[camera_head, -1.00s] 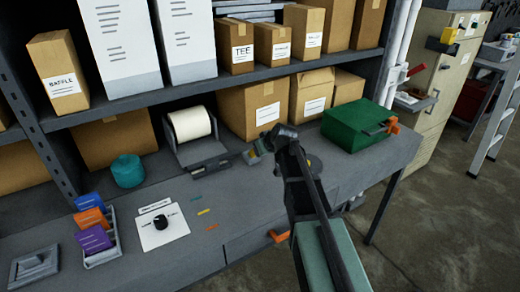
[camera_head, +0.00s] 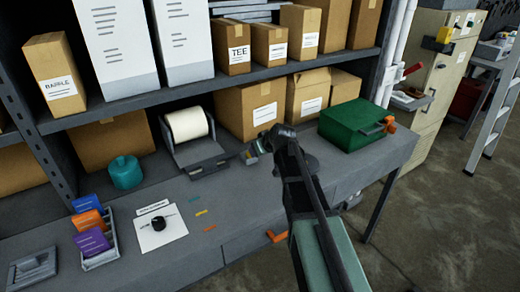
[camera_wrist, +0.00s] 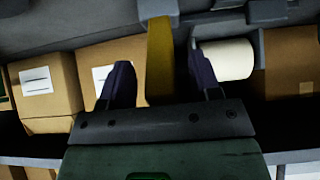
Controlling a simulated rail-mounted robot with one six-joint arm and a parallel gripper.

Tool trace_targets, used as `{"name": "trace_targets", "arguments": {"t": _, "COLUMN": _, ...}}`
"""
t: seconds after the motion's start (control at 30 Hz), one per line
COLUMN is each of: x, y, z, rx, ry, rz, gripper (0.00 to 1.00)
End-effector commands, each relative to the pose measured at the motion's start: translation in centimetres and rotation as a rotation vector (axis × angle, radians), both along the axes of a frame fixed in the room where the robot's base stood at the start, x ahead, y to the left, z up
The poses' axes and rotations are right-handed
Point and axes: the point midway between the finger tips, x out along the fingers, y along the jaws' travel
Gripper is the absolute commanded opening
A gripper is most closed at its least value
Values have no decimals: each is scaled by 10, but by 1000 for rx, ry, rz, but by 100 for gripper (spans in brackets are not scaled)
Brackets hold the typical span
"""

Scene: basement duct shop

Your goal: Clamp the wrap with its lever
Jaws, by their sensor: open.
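My gripper (camera_head: 252,154) is open above the bench, right of the white roll (camera_head: 187,125) in its dark grey holder (camera_head: 203,163). In the wrist view my gripper (camera_wrist: 160,78) has two dark fingers apart, with a yellow strip (camera_wrist: 160,55) between them. I cannot tell whether the fingers touch the strip. A grey block is at the strip's far end. The white roll (camera_wrist: 225,60) shows beyond the right finger there. I cannot make out for sure which part is the wrap or its lever. My arm hides part of the bench.
A green box (camera_head: 353,124) with an orange latch sits at the bench's right end. Cartons (camera_head: 250,108) stand behind my gripper under the shelf (camera_head: 270,76).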

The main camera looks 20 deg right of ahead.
Motion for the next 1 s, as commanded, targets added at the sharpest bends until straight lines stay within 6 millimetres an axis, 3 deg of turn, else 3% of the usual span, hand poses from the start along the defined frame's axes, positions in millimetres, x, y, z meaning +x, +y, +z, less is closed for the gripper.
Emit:
{"name": "trace_targets", "arguments": {"t": 0.2, "x": -36, "y": -8, "z": 47, "rx": 0, "ry": 1, "rz": -1, "gripper": 57}}
{"name": "trace_targets", "arguments": {"t": 0.4, "x": -63, "y": -15, "z": 73, "rx": 0, "ry": 1, "rz": -1, "gripper": 57}}
{"name": "trace_targets", "arguments": {"t": 0.9, "x": -67, "y": -16, "z": 70, "rx": 20, "ry": 14, "rz": -17, "gripper": 57}}
{"name": "trace_targets", "arguments": {"t": 0.97, "x": -79, "y": -13, "z": 62, "rx": 64, "ry": 96, "rz": -57, "gripper": 57}}
{"name": "trace_targets", "arguments": {"t": 1.0, "x": -101, "y": -10, "z": 54, "rx": 89, "ry": 190, "rz": -95, "gripper": 57}}
